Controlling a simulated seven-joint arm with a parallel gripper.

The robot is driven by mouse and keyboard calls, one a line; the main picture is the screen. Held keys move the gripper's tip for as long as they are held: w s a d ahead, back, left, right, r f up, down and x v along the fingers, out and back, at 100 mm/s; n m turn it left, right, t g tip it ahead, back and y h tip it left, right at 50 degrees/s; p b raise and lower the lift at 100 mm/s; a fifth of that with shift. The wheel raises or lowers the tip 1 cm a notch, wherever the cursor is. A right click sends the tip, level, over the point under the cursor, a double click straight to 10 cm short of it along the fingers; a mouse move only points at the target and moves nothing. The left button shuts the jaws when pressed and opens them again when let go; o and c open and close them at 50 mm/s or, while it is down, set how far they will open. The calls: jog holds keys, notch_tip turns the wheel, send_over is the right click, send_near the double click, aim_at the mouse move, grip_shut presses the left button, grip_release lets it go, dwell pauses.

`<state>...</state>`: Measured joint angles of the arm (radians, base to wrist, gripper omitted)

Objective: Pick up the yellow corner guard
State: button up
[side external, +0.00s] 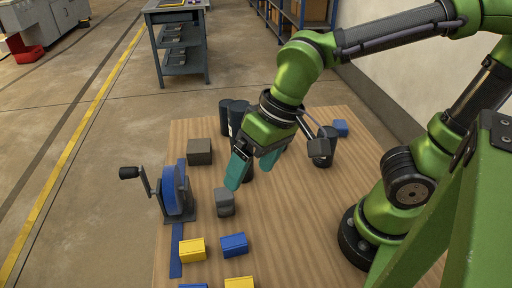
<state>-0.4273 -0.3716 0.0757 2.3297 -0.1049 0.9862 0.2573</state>
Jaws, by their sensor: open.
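Two yellow pieces lie at the front of the wooden table. One yellow piece (192,250) is whole in view, left of a blue block. The other yellow piece (239,283) is cut off by the bottom edge of the picture. I cannot tell which of them is the corner guard. My gripper (249,174) has teal fingers that point down, apart and with nothing seen between them. It is above the table, farther back than both yellow pieces and close to a grey block (224,203).
A blue wheel with a crank (173,192) stands at the table's left edge on a blue strip. A blue block (234,245) lies at the front. A dark block (199,152) and black cylinders (236,113) stand behind. The table's right middle is clear.

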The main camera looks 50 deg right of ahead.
jog(key=s+a+f+m+g+h, duration=0.1)
jog(key=s+a+f+g, duration=0.15)
jog(key=a, duration=0.65)
jog(key=m+h, duration=0.2)
jog(key=m, duration=0.5)
send_over(239, 286)
notch_tip(239, 286, down, 13)
jog(key=shift+a+r, duration=0.15)
jog(key=shift+r, duration=0.05)
jog(key=f, duration=0.5)
jog(key=shift+d+f, duration=0.1)
jog(key=shift+d, duration=0.1)
jog(key=c, duration=1)
